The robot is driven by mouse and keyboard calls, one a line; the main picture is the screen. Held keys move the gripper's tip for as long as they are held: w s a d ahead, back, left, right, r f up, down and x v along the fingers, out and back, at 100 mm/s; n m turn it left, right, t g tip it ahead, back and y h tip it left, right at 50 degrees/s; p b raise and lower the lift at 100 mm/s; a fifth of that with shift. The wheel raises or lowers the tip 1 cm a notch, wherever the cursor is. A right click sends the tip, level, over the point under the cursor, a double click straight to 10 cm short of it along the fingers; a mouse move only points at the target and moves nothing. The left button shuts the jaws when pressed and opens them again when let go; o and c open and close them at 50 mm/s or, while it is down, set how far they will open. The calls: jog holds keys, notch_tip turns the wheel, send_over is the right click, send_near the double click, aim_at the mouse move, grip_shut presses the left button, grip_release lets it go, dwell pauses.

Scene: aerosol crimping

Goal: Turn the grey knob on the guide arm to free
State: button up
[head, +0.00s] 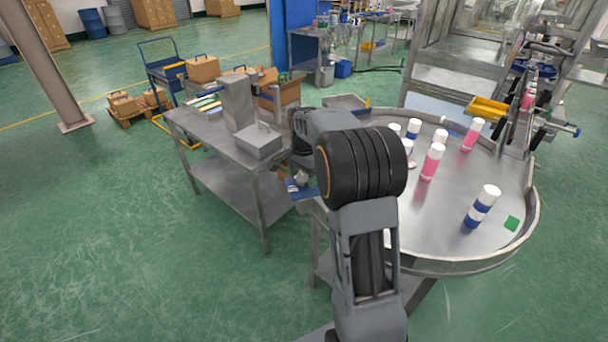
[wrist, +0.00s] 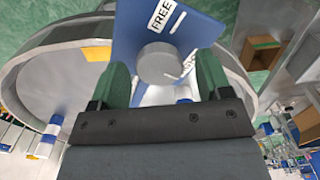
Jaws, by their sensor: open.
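In the wrist view the grey round knob (wrist: 157,62) sits on a blue plate (wrist: 203,32). A white label reading FREE (wrist: 161,14) is above it, with a short white mark (wrist: 178,22) beside it. Another white label (wrist: 188,66) right of the knob is partly hidden. My gripper (wrist: 164,78) is open, with one green finger on each side of the knob and gaps showing. I cannot tell which way the knob points. In the head view the blue plate (head: 303,191) shows beside my arm, and the knob cannot be made out.
A round steel table (head: 450,230) with pink and blue cans (head: 482,206) stands to the right. A steel bench (head: 215,155) with a grey box (head: 258,140) is at left. A yellow bin (head: 487,108) is at the far right. Green floor at front left is clear.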

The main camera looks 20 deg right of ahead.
jog(key=shift+c, duration=0.5)
jog(key=c, duration=0.8)
jog(key=shift+n, duration=0.3)
jog(key=n, duration=0.3)
jog(key=shift+n, duration=0.3)
jog(key=n, duration=0.4)
jog(key=shift+n, duration=0.3)
jog(key=n, duration=0.4)
jog(key=shift+a, duration=0.1)
jog(key=shift+r+n, duration=0.1)
jog(key=shift+n, duration=2.4)
